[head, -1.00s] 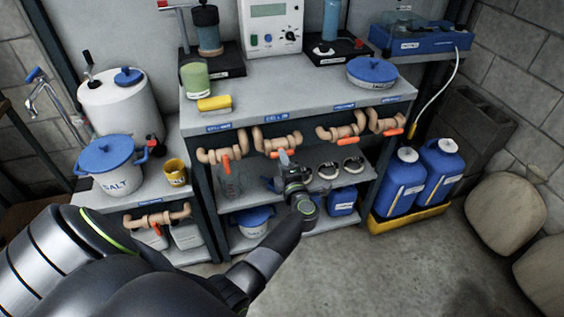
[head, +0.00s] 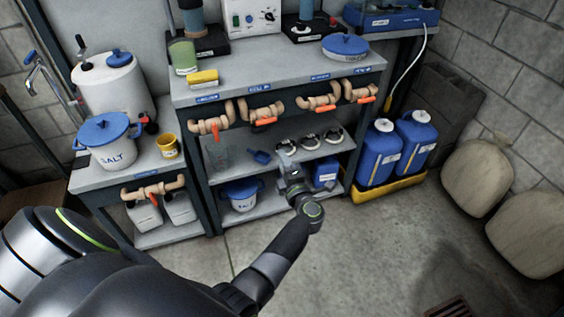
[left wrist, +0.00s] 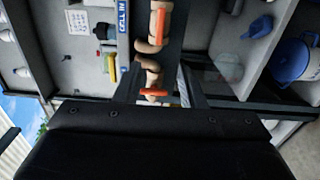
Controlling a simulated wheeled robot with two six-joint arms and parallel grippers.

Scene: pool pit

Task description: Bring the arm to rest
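My left arm comes in from the lower left in the head view. Its gripper (head: 288,172) is in front of the bench's lower shelf, below the row of valves and apart from them. In the left wrist view two dark fingers (left wrist: 160,75) stand apart with nothing held between them. Tan pipe valves with orange handles show beyond the fingers. In the head view the leftmost bench valve (head: 209,124) has its handle pointing down. The second valve (head: 258,111), third valve (head: 322,101) and fourth valve (head: 360,92) have handles lying sideways. My right gripper is out of view.
A SALT pot (head: 108,143) stands on the left side table. Blue jugs (head: 378,153) stand in a yellow tray (head: 385,190) at right. The concrete floor in front is largely clear.

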